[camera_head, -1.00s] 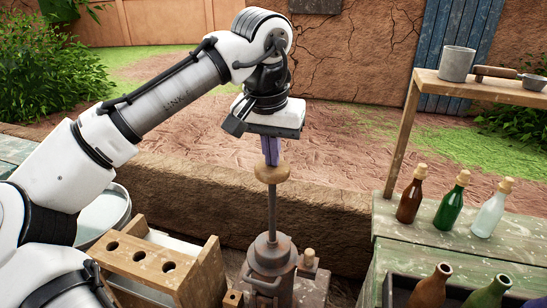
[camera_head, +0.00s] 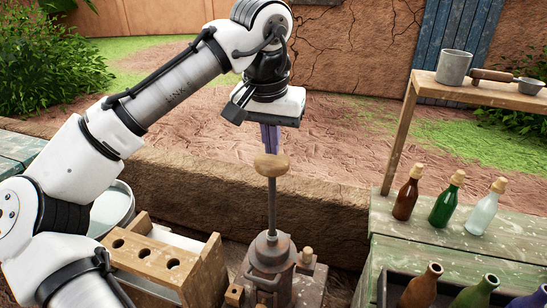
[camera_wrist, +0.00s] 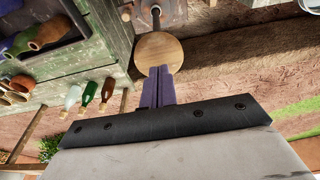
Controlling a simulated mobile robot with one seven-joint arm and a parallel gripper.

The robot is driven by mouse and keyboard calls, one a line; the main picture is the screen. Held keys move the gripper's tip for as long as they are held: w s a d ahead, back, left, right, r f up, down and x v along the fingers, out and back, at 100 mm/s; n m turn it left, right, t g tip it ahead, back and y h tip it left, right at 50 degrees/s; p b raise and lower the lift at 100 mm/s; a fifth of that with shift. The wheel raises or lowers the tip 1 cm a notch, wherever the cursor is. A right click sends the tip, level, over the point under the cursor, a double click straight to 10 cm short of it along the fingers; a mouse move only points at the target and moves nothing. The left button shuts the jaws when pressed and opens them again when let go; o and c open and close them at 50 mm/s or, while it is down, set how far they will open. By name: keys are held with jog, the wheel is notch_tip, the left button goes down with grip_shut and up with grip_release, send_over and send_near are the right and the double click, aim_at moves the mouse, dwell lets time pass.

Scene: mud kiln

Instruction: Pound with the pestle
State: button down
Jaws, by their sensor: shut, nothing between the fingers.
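The pestle has a round wooden knob (camera_head: 271,165) on top of a dark metal rod (camera_head: 271,205). The rod stands upright and enters a rusty metal mortar-like vessel (camera_head: 270,255). My gripper (camera_head: 270,150) points down just above the knob, its purple fingers shut together with nothing between them. In the wrist view the round knob (camera_wrist: 158,52) lies right at the tips of my gripper (camera_wrist: 158,70). I cannot tell whether the fingertips touch the knob.
A wooden rack with holes (camera_head: 150,258) stands left of the vessel, by a metal tub (camera_head: 112,210). On the right, corked bottles (camera_head: 446,200) stand on a green bench (camera_head: 425,250). A shelf (camera_head: 480,90) holds a grey mug (camera_head: 453,67). A low mud wall (camera_head: 190,195) runs behind.

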aim_at(272, 159)
jog(key=x, duration=0.1)
jog(key=b+x, duration=0.2)
jog(key=x, duration=0.1)
jog(key=shift+s+a, duration=0.15)
jog(key=shift+s, duration=0.25)
jog(key=shift+r, duration=0.15)
jog(key=p+v, duration=0.2)
jog(key=p, duration=0.1)
jog(key=p+v, duration=0.1)
jog(key=v, duration=0.1)
jog(key=shift+w+r, duration=0.15)
jog(key=shift+w, duration=0.25)
jog(key=shift+f, duration=0.2)
